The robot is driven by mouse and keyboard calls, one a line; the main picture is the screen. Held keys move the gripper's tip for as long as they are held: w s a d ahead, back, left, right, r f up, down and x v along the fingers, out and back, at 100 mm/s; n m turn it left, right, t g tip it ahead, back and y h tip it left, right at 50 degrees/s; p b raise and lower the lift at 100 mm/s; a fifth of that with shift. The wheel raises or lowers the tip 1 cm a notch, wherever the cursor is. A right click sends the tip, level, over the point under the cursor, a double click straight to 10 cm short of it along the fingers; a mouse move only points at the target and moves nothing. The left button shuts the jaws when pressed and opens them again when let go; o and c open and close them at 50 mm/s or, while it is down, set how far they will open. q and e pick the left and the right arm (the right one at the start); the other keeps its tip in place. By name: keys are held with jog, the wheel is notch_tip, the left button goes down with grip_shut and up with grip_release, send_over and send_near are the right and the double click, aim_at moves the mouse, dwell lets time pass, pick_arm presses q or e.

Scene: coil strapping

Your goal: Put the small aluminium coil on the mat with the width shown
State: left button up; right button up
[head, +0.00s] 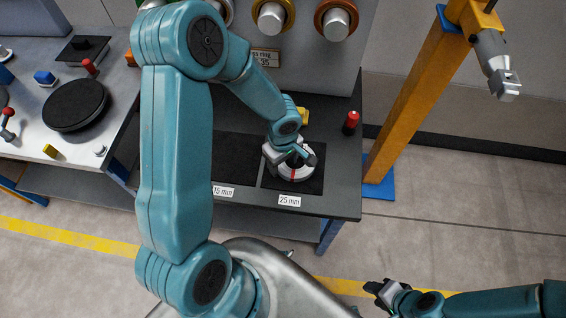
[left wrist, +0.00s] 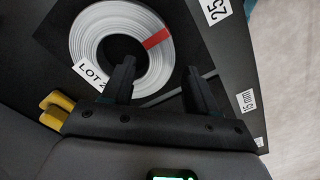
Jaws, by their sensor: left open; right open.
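The small aluminium coil (head: 304,174), a pale ring with a red strip across it, lies on the dark mat (head: 317,183) behind the 25 mm label (head: 289,201). In the left wrist view the coil (left wrist: 86,42) shows its open centre and a partly hidden LOT tag (left wrist: 92,76). My left gripper (head: 297,155) is open above the coil. My right gripper (head: 380,290) is open and empty, low over the floor.
Another dark mat (head: 235,155) with a 15 mm label (head: 223,191) lies to the left, partly behind my arm. A red-topped item (head: 350,122) and a yellow object (head: 303,115) stand nearby. An orange post (head: 415,100) rises right of the bench. A sign (head: 265,57) is partly hidden.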

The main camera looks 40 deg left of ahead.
pick_arm(q)
notch_tip(320, 180, up, 11)
jog(key=shift+s+f, duration=0.1)
jog(key=shift+f, duration=0.05)
dwell(0.6)
